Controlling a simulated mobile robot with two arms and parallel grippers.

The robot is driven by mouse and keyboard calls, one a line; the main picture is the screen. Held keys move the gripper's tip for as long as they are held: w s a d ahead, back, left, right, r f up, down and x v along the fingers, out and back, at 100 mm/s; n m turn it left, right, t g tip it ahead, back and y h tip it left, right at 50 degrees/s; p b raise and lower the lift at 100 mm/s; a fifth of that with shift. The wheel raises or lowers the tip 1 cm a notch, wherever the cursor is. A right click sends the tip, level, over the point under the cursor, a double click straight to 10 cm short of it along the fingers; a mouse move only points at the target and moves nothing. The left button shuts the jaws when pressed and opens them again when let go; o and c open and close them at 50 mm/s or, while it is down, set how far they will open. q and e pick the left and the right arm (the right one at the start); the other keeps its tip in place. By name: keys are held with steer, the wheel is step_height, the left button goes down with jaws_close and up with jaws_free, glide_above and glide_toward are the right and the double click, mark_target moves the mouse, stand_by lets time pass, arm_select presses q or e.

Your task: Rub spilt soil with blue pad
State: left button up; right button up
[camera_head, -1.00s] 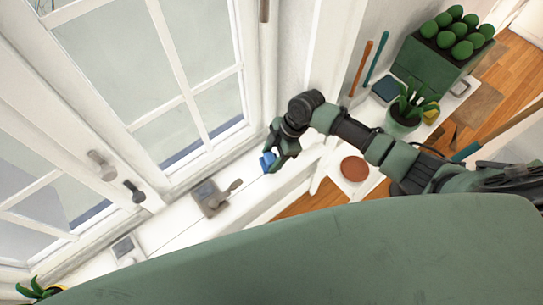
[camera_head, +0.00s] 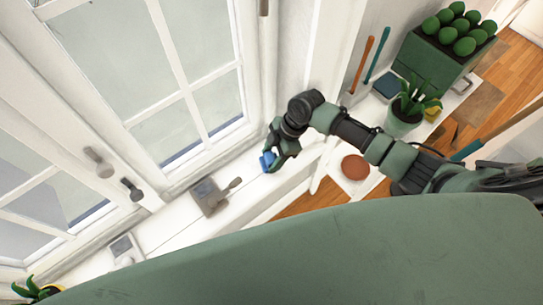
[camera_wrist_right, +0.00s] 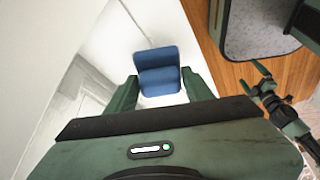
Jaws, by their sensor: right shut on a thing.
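The blue pad (camera_head: 267,161) is held by my right gripper (camera_head: 275,154) over the white window sill, near its right part. In the right wrist view the pad (camera_wrist_right: 158,70) sits between the two green fingers, which are shut on it. I cannot tell whether the pad touches the sill. I cannot make out spilt soil in either view; the gripper and pad may hide it.
A grey-brown handled tool (camera_head: 211,197) lies on the sill left of the pad. A brown round thing (camera_head: 355,167) lies on a white surface to the right. A potted plant (camera_head: 402,125) and a green crate (camera_head: 436,62) stand farther right. Window panes rise behind the sill.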

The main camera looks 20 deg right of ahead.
steer(key=shift+f+b, duration=0.55)
steer(key=shift+f, duration=0.35)
steer(key=shift+w, duration=0.1)
